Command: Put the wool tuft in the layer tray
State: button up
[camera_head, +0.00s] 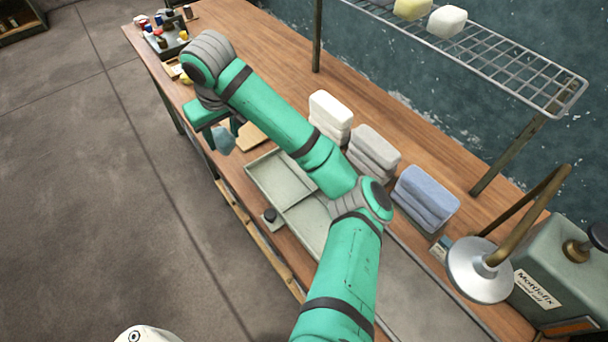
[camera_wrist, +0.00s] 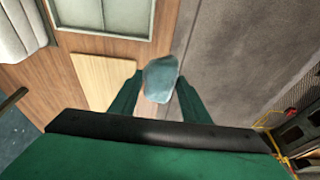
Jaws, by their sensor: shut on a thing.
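A pale blue-grey wool tuft (camera_wrist: 161,80) is between the fingertips of my gripper (camera_wrist: 159,82) in the wrist view. The gripper is shut on it. In the head view, the tuft (camera_head: 223,140) hangs below my gripper (camera_head: 228,127), off the front edge of the workbench with floor behind it. A shallow grey-green tray with compartments, which looks like the layer tray (camera_head: 284,181), lies on the bench to the right of the tuft. My arm covers part of it. In the wrist view, a corner of the tray (camera_wrist: 102,32) shows at the top.
A pale wooden board (camera_wrist: 104,80) lies between the gripper and the tray. Folded white (camera_head: 331,112), grey (camera_head: 373,148) and blue (camera_head: 425,195) stacks stand behind the tray. A small dark round object (camera_head: 269,215) sits at the tray's front. A lamp (camera_head: 480,268) stands at right.

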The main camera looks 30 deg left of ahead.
jog(key=w+d+f, duration=0.1)
jog(key=d+f, duration=0.2)
jog(key=d, duration=0.1)
jog(key=w+d+f, duration=0.1)
jog(key=d+f, duration=0.1)
jog(key=d, duration=0.2)
jog(key=w+d+f, duration=0.2)
jog(key=d+f, duration=0.1)
jog(key=d, duration=0.1)
jog(key=shift+f, duration=0.35)
jog(key=shift+w+d+f, duration=0.1)
jog(key=shift+d+f, duration=0.1)
jog(key=shift+f, duration=0.1)
jog(key=shift+d+f, duration=0.1)
jog(key=shift+f, duration=1.6)
jog(key=o, duration=0.6)
jog(key=shift+f, duration=0.1)
jog(key=o, duration=0.4)
